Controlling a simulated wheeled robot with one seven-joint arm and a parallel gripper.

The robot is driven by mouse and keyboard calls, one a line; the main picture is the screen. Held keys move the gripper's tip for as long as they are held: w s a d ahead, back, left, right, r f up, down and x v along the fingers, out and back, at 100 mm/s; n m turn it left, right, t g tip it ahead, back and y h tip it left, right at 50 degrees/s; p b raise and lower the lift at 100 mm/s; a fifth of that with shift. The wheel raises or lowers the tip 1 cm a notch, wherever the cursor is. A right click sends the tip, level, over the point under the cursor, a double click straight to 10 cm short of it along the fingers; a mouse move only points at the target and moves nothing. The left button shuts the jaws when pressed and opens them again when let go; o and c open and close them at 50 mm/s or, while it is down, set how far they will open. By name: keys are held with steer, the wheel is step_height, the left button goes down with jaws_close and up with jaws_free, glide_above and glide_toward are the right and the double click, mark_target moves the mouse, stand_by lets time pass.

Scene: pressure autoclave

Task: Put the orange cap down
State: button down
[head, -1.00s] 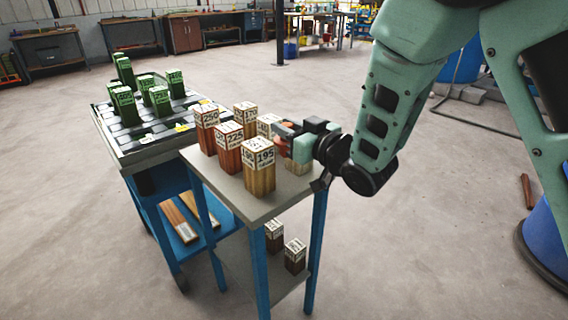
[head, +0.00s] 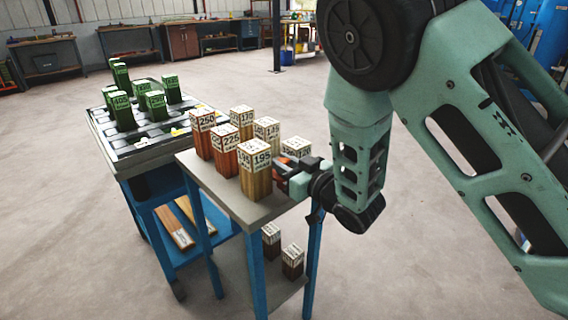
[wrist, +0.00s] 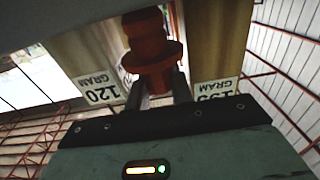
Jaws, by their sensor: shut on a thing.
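The orange cap (wrist: 152,50) is a small orange-red flanged piece, held between my gripper's two dark fingers (wrist: 160,88) in the wrist view. In the head view my gripper (head: 290,176) is at the right edge of the small table (head: 205,174), low beside the 195 block (head: 256,178), with only a bit of orange showing. In the wrist view the cap is between the 120 block (wrist: 92,70) and the 195 block (wrist: 220,60), whose labels appear upside down. Whether the cap touches the tabletop cannot be told.
Several labelled wooden blocks crowd the small table, including 225 (head: 224,150) and 250 (head: 201,133). The 120 block (head: 296,150) stands just behind my gripper. A tray (head: 135,147) with green blocks is to the left. Two dark blocks (head: 291,262) sit on the lower shelf.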

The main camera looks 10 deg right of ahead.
steer(key=c, duration=1.5)
jaws_free()
steer(key=shift+r, duration=0.15)
steer(key=p+v, duration=0.7)
steer(key=v, duration=0.5)
steer(key=shift+w, duration=0.1)
